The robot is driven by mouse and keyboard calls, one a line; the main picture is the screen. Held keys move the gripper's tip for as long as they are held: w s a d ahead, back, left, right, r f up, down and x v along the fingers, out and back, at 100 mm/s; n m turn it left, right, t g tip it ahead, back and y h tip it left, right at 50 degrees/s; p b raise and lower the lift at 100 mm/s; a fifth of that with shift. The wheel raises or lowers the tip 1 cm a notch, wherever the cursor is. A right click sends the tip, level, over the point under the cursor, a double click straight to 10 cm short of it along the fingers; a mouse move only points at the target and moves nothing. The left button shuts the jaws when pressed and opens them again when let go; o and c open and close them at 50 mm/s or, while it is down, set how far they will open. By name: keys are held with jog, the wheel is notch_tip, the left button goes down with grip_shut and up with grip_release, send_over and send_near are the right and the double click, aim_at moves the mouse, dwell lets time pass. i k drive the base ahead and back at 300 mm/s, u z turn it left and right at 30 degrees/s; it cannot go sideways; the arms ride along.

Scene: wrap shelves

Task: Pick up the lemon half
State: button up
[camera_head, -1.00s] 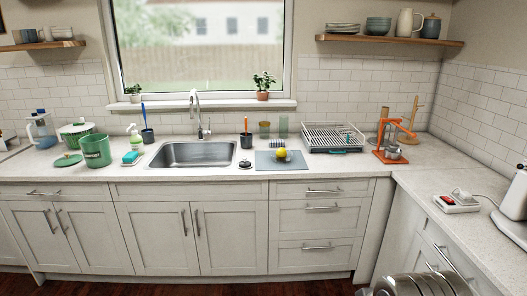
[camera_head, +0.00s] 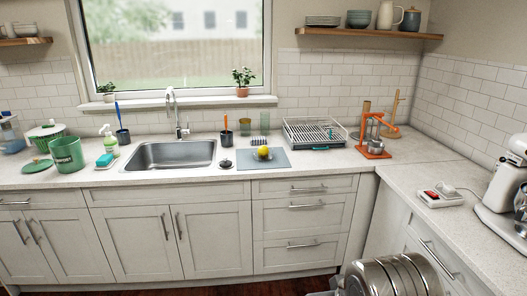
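A yellow lemon piece (camera_head: 263,151) sits on the blue-grey board (camera_head: 280,163) on the counter, right of the sink. It is small in the picture. I cannot tell whether it is a half or a whole lemon, or whether it rests in a small dish. My grey arm shows at the bottom right edge, far from the lemon. The fingertips of my gripper cannot be made out.
The sink (camera_head: 174,154) lies left of the board, with a dark round item (camera_head: 225,164) between. Behind are an orange-handled brush in a cup (camera_head: 225,138) and glasses. A dish rack (camera_head: 314,133) and an orange press (camera_head: 374,150) stand to the right.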

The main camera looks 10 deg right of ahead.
aim_at(262, 150)
jog(key=u, duration=0.4)
jog(key=i, duration=1.15)
jog(key=u, duration=0.25)
jog(key=i, duration=1.25)
jog(key=z, duration=0.15)
